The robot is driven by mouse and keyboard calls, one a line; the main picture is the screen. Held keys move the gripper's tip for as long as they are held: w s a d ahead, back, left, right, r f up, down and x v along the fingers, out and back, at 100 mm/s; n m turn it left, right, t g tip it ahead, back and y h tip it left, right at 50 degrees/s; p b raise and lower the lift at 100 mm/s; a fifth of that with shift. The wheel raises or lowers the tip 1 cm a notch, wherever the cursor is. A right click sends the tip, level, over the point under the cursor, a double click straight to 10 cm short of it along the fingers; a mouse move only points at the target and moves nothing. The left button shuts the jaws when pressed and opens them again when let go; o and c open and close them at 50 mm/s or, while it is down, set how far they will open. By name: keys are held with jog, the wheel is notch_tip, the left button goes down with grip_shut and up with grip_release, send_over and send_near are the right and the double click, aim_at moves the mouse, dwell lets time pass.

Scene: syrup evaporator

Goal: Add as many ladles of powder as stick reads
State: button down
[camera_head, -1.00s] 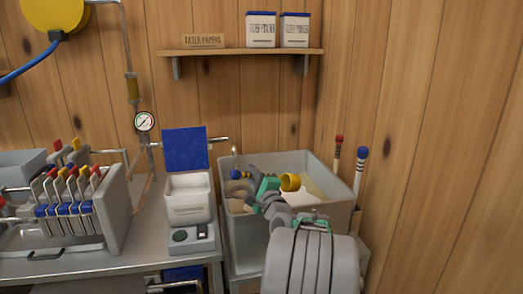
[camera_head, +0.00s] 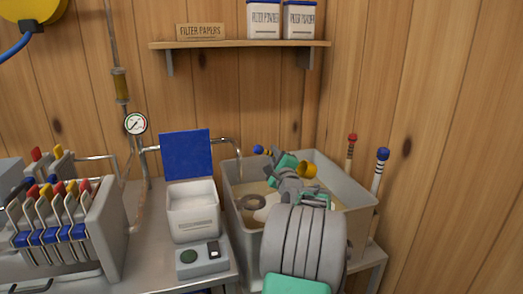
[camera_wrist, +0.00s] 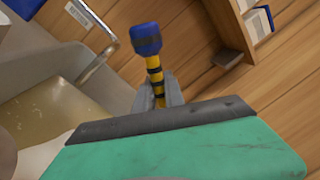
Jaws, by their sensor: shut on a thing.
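My gripper (camera_head: 288,172) is shut on a ladle-like tool above the grey tub. The tool has a blue end knob (camera_head: 258,149), a yellow handle with black bands (camera_wrist: 154,72) and a yellow cup (camera_head: 308,170) showing past the other side of my gripper. The cup's contents cannot be seen. The white box (camera_head: 193,212) with its blue lid (camera_head: 187,155) open stands left of the tub, pale inside. A red-topped banded stick (camera_head: 350,150) and a blue-topped banded stick (camera_head: 379,172) stand upright right of the tub. The tub (camera_head: 345,192) holds tan liquid (camera_wrist: 50,110).
A small scale-like device (camera_head: 202,260) sits before the white box. A rack with coloured handles (camera_head: 100,230) stands at left. A bent metal pipe (camera_head: 230,140) reaches the tub. Filter powder tins (camera_head: 264,20) and a filter papers sign (camera_head: 200,32) sit on the shelf (camera_head: 240,44).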

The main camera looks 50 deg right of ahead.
jog(key=s+d+r+m+g+p, duration=0.1)
jog(key=r+m+p, duration=0.4)
jog(key=p, duration=0.7)
jog(key=s+d+r+m+g+p, duration=0.1)
jog(key=s+d+r+m+p, duration=0.2)
jog(key=d+r+m+p, duration=0.2)
jog(key=d+m+p, duration=0.1)
jog(key=m+p, duration=0.2)
jog(key=p, duration=0.4)
jog(key=shift+s+d+r+h+p, duration=0.2)
jog(key=shift+s+d+h+p, duration=0.05)
jog(key=shift+d+h+p, duration=0.05)
